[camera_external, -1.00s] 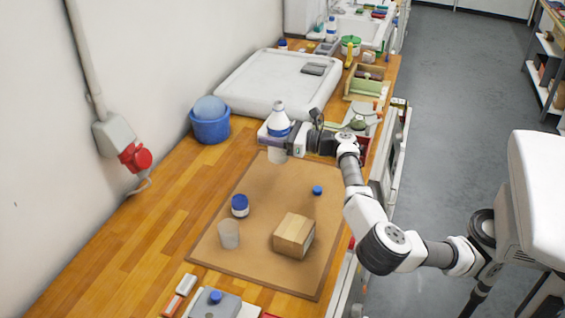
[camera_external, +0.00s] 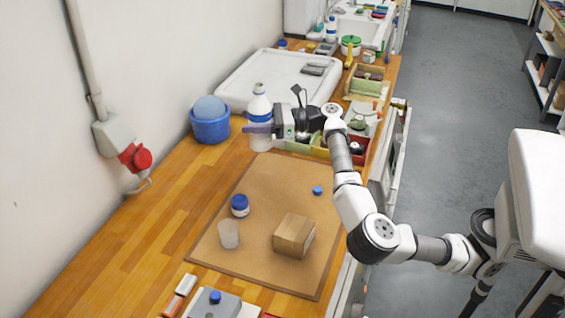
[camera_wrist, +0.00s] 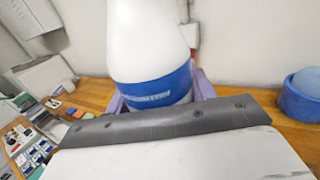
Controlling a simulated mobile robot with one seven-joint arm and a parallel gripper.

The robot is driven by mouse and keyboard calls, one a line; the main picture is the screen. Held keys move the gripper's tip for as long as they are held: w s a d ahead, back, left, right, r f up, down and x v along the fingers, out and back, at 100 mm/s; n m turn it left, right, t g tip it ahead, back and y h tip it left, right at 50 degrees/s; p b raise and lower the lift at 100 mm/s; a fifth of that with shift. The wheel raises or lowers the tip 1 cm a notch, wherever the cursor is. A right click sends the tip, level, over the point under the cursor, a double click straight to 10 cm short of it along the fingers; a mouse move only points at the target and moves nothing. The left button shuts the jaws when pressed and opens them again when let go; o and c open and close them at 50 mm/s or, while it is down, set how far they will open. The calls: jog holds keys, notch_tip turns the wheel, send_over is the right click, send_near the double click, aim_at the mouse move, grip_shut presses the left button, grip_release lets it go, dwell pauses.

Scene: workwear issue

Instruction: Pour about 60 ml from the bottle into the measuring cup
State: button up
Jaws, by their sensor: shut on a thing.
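The white bottle (camera_external: 259,106) with a blue band stands upright in my gripper (camera_external: 258,129), just beyond the far edge of the brown mat. The gripper is shut around it. In the wrist view the bottle (camera_wrist: 150,35) fills the upper middle, with the purple fingers of my gripper (camera_wrist: 160,98) on either side of its blue band. I cannot tell whether its base touches the worktop. The translucent measuring cup (camera_external: 229,235) stands upright on the near left part of the mat, well apart from the bottle. Any contents are too small to tell.
On the mat (camera_external: 270,275) are a blue-lidded jar (camera_external: 240,206), a wooden block (camera_external: 293,236) and a small blue cap (camera_external: 317,190). A blue tub (camera_external: 210,128) stands left of the bottle, and a large white tray (camera_external: 240,85) lies behind. The mat's middle is clear.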

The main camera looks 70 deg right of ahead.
jog(key=a+f+n+g+y, duration=0.2)
jog(key=a+n+g+y, duration=0.2)
jog(key=a+n+y, duration=0.15)
notch_tip(320, 180, down, 22)
jog(key=shift+a+g+y, duration=0.15)
jog(key=shift+g+y, duration=0.15)
jog(key=shift+y, duration=0.05)
jog(key=shift+r+g+h+p, duration=0.3)
jog(key=shift+h+p, duration=0.1)
jog(key=shift+p, duration=0.25)
